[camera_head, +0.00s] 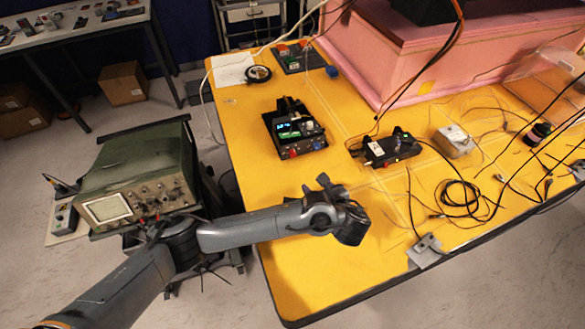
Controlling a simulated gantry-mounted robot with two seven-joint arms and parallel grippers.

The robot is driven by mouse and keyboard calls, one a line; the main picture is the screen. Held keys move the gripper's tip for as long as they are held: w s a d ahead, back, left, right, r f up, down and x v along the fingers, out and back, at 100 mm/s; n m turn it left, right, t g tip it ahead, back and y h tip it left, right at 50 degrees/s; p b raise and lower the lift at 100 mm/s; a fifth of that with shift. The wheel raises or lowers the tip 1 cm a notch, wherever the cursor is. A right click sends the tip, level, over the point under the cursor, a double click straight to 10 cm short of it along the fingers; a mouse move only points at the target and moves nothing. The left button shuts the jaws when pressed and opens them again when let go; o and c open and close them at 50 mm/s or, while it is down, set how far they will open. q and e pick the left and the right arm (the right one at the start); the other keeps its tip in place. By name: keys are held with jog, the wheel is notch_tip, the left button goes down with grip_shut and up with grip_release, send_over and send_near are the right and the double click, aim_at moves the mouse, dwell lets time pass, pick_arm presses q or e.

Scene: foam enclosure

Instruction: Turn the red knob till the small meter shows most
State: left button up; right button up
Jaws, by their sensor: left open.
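My left gripper (350,224), at the end of my grey arm, is over the front left part of the yellow table. It is open, with nothing seen in it, and its fingers are mostly hidden from this angle. A black instrument (296,136) with a lit green display and small knobs stands behind it. A small red spot (292,152) shows on its front; I cannot tell if it is the red knob. A smaller black box (388,148) stands to the right. I cannot make out which part is the small meter. My right gripper is not in view.
Loose black cables (460,197) lie at the right. A white box (453,140) stands behind them, and a pink foam enclosure (420,55) at the back. A green oscilloscope (140,180) is left of the yellow table (285,270). The table's front left is clear.

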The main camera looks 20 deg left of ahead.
aim_at(294, 155)
pick_arm(q)
jog(key=shift+m+t+y, duration=0.3)
jog(key=shift+m+y, duration=0.3)
jog(key=shift+y, duration=0.3)
jog(key=w+a, duration=0.1)
jog(key=w+a+b, duration=0.1)
jog(key=w+a, duration=0.1)
jog(key=shift+w+a+r, duration=0.1)
jog(key=shift+w+r, duration=0.05)
jog(key=shift+r, duration=0.25)
jog(key=shift+w+a, duration=0.2)
jog(key=shift+w, duration=0.05)
jog(key=b+x, duration=0.2)
jog(key=x, duration=0.8)
jog(key=shift+d, duration=0.1)
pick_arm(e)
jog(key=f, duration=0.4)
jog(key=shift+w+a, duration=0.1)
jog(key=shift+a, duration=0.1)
pick_arm(q)
jog(key=shift+s, duration=0.1)
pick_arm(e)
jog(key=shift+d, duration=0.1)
